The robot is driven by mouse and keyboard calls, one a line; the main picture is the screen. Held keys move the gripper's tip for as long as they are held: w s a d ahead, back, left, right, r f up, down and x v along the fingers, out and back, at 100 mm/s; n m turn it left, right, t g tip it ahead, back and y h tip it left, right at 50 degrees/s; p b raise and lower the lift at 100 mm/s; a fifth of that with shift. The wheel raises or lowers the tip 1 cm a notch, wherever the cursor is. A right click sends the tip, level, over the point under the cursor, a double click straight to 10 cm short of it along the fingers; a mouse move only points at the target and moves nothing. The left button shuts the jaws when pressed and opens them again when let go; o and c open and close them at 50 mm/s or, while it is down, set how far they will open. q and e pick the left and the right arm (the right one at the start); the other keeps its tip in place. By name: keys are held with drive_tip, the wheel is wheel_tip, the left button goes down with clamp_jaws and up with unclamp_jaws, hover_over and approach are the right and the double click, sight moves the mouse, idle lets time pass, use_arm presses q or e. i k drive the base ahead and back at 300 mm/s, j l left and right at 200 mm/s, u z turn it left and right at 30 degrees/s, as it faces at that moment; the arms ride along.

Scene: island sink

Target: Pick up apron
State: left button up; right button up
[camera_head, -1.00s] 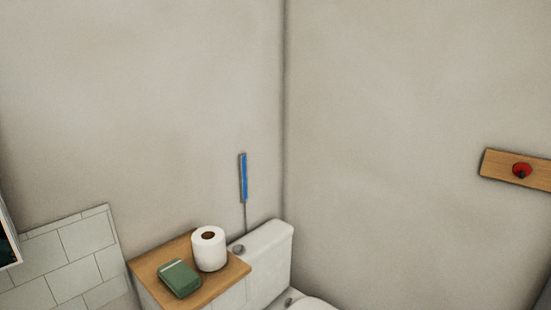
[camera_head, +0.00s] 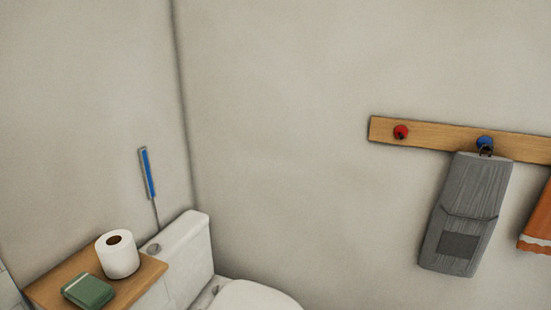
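A grey cloth item with a front pocket and a dark patch, which looks like an apron (camera_head: 463,215), hangs on the right wall. Its loop hangs from the blue peg (camera_head: 484,142) of a wooden peg rail (camera_head: 440,134). An orange cloth with a pale lower band (camera_head: 538,222) hangs at the right edge, cut off by the frame; I cannot tell what it is. Neither of my grippers is in view.
A red peg (camera_head: 401,132) on the rail is bare. A toilet (camera_head: 185,243) stands in the corner. Beside it, a wooden shelf top (camera_head: 142,283) bears a paper roll (camera_head: 118,254) and a green box (camera_head: 88,290). A blue-handled brush (camera_head: 148,173) is against the wall.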

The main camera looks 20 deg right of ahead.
sight(466, 212)
drive_tip(key=z, duration=1.85)
